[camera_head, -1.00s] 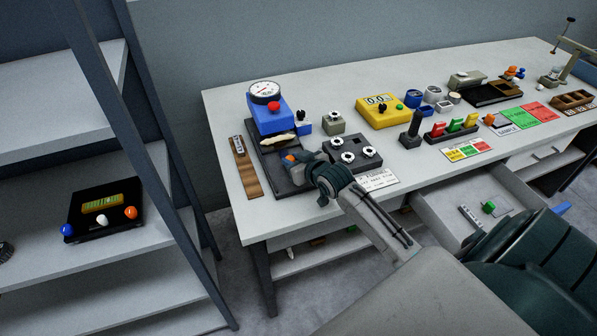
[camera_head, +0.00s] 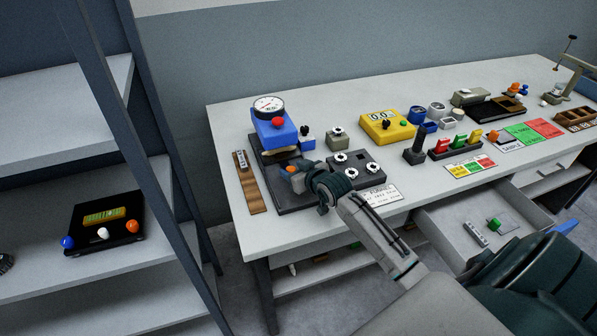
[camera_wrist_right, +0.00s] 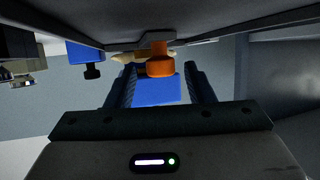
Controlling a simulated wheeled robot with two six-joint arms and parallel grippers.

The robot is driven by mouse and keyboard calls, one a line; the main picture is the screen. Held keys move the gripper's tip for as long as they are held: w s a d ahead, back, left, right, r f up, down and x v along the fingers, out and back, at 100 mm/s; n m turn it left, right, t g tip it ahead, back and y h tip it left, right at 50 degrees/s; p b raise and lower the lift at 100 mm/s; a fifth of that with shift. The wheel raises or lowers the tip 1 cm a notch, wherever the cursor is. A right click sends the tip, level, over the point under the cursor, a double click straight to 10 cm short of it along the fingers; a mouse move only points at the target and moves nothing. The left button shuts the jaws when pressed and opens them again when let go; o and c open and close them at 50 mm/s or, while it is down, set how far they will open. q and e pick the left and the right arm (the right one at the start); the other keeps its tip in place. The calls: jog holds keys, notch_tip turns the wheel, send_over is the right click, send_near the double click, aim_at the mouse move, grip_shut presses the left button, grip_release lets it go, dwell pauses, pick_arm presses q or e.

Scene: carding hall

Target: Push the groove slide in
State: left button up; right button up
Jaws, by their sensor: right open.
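The groove slide shows by its orange knob (camera_head: 291,169), low at the front of the blue gauge device (camera_head: 272,131) on a dark base plate (camera_head: 290,199). A pale strip of fibre (camera_head: 284,151) shows just under the blue body. My right gripper (camera_head: 298,181) is at the knob, low over the base plate, and partly covers the slide. In the right wrist view the orange knob (camera_wrist_right: 160,66) stands between the tips of the two open fingers (camera_wrist_right: 160,86), with a blue part behind it. Contact cannot be told. My left gripper is not in view.
A dark block with several white knobs (camera_head: 356,169) lies close right of my right gripper. A wooden strip (camera_head: 248,185) lies left of the base plate. Further right are a yellow meter (camera_head: 386,126) and an open drawer (camera_head: 470,222).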

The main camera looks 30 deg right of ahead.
jog(key=b+v, duration=0.1)
jog(key=v, duration=0.9)
jog(key=shift+s+r+b, duration=0.1)
jog(key=shift+s+b, duration=0.05)
jog(key=shift+b, duration=0.2)
